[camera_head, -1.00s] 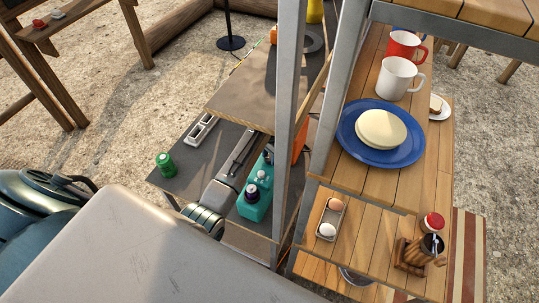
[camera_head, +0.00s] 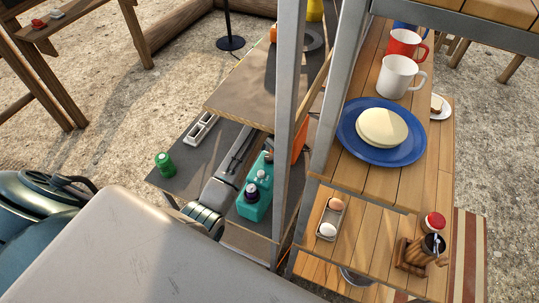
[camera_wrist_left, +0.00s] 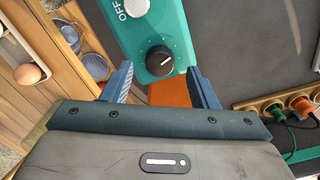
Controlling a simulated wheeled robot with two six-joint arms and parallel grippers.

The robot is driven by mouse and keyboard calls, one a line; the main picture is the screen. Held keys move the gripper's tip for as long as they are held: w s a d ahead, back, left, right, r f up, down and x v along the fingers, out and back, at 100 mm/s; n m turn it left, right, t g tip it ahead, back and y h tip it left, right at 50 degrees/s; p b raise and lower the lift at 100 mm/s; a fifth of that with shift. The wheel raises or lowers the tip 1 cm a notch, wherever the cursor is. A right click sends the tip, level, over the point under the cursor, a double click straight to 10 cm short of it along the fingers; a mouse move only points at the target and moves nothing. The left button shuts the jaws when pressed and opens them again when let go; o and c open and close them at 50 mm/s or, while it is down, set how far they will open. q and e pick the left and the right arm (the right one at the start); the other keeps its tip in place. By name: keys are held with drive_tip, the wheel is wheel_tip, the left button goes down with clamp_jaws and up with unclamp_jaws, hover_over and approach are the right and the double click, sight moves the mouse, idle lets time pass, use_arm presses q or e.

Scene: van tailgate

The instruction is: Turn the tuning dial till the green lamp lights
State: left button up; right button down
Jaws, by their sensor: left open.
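A teal box (camera_head: 258,203) with round knobs stands on the dark lower shelf in the head view. In the left wrist view its teal face (camera_wrist_left: 162,18) carries a black dial (camera_wrist_left: 160,60) with a pale pointer mark and ring of dots. A white knob (camera_wrist_left: 135,6) beside the word OFF is cut by the top edge. My left gripper (camera_wrist_left: 159,70) is open, its blue fingertips either side of the dial's near edge; I cannot tell whether they touch it. In the head view its fingers are not clear beneath the brown board. No green lamp shows. My right gripper is out of view.
The brown board (camera_head: 240,97) overhangs my left arm. A grey post (camera_head: 288,110) stands right of the teal box. A green can (camera_head: 165,164) stands on the dark shelf. Wooden shelves at right hold a blue plate (camera_head: 350,148), mugs and eggs. A plug strip (camera_wrist_left: 262,102) lies right of the gripper.

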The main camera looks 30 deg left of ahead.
sight(270, 157)
use_arm(q)
wheel_tip(270, 157, up, 5)
drive_tip(key=shift+w+r+b, duration=0.1)
drive_tip(key=shift+r+b, duration=0.1)
drive_tip(key=shift+b, duration=0.7)
wheel_tip(270, 157, up, 3)
drive_tip(key=shift+p, duration=1.2)
drive_tip(key=shift+s+f, duration=0.15)
drive_tip(key=shift+s, duration=0.05)
